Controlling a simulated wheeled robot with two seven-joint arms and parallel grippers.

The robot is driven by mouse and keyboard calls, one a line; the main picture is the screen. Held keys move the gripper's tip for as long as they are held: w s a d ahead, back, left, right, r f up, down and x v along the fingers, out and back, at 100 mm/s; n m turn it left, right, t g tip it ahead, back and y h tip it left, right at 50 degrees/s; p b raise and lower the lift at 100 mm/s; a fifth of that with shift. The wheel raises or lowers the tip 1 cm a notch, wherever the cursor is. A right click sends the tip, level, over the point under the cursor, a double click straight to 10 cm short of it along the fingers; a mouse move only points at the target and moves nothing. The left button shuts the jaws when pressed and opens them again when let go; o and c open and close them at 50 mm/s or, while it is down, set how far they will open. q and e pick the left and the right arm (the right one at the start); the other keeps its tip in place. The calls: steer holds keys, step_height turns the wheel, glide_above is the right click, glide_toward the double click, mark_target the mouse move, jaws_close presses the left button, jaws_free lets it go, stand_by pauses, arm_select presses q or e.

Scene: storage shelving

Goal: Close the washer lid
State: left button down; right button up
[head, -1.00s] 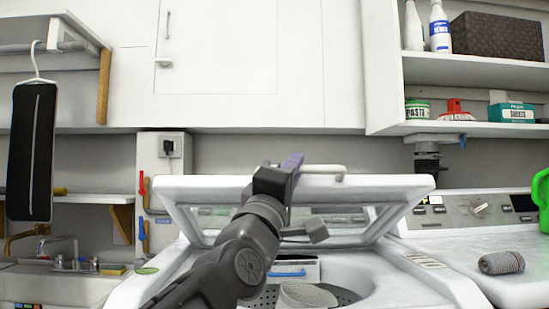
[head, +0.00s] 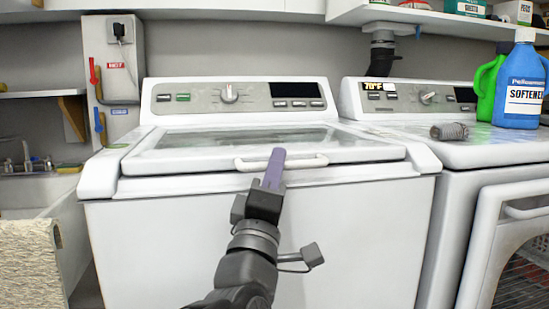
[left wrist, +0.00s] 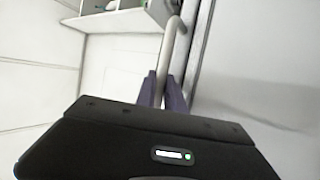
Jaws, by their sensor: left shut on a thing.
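The washer (head: 350,235) is white and stands in the middle of the head view. Its lid (head: 345,153), white-framed with a glass panel, lies down flat or nearly flat over the top. I cannot tell whether a thin gap is left at the front edge. A white bar handle (head: 309,161) runs along the lid's front edge. My left gripper (head: 274,163) is shut on the handle near its middle. In the left wrist view the purple fingers (left wrist: 162,92) close around the handle bar (left wrist: 173,45). My right gripper is out of view.
A dryer (head: 437,180) with its front door (head: 490,225) swung open stands at the right. On it are a blue softener bottle (head: 521,90), a green jug (head: 486,92) and a grey roll (head: 449,131). A sink (head: 30,190) is at the left.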

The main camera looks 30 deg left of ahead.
arm_select(q)
steer(key=shift+w+f, duration=0.15)
steer(key=shift+f, duration=0.45)
steer(key=c, duration=1.4)
jaws_free()
steer(key=shift+c, duration=0.2)
